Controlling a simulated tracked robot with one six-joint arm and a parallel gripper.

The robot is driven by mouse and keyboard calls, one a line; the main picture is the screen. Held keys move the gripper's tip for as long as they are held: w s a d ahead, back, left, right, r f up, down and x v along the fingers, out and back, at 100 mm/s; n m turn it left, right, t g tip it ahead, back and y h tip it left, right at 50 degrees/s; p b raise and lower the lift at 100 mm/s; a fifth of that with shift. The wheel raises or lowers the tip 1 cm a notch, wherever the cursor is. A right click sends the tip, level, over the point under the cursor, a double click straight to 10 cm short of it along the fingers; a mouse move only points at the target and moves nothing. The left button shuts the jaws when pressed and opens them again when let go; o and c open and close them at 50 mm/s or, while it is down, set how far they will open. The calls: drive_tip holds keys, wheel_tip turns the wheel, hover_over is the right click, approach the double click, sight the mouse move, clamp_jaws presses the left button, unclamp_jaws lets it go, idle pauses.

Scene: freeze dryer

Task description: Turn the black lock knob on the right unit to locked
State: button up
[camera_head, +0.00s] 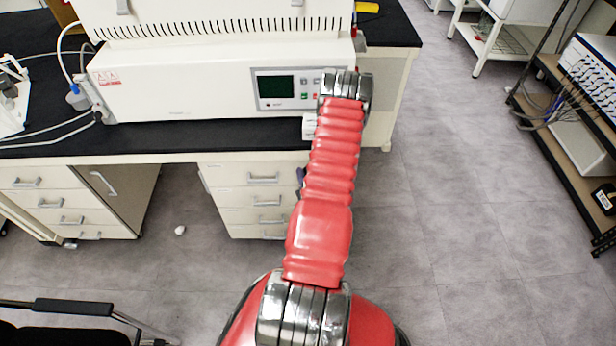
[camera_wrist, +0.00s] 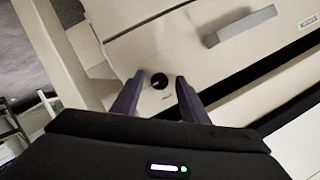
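A small round black knob (camera_wrist: 159,81) with a light mark on its face sits on a cream panel in the wrist view, with small unreadable print below it. My gripper (camera_wrist: 161,77) is open, with one dark purple finger on either side of the knob and visible gaps between. I cannot tell how far the fingertips are from the panel. In the head view my red arm hides the knob and most of my gripper; a dark bit of finger shows beside the drawer unit (camera_head: 245,198) under the bench.
A grey bar handle (camera_wrist: 240,27) stands out from the panel, right of the knob. In the head view, a white machine with a green-black display (camera_head: 276,87) stands on the black bench top (camera_head: 180,137). Grey floor (camera_head: 470,200) on the right is clear.

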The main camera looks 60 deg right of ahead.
drive_tip(key=v, duration=1.3)
drive_tip(key=shift+s+a, duration=0.25)
idle(0.6)
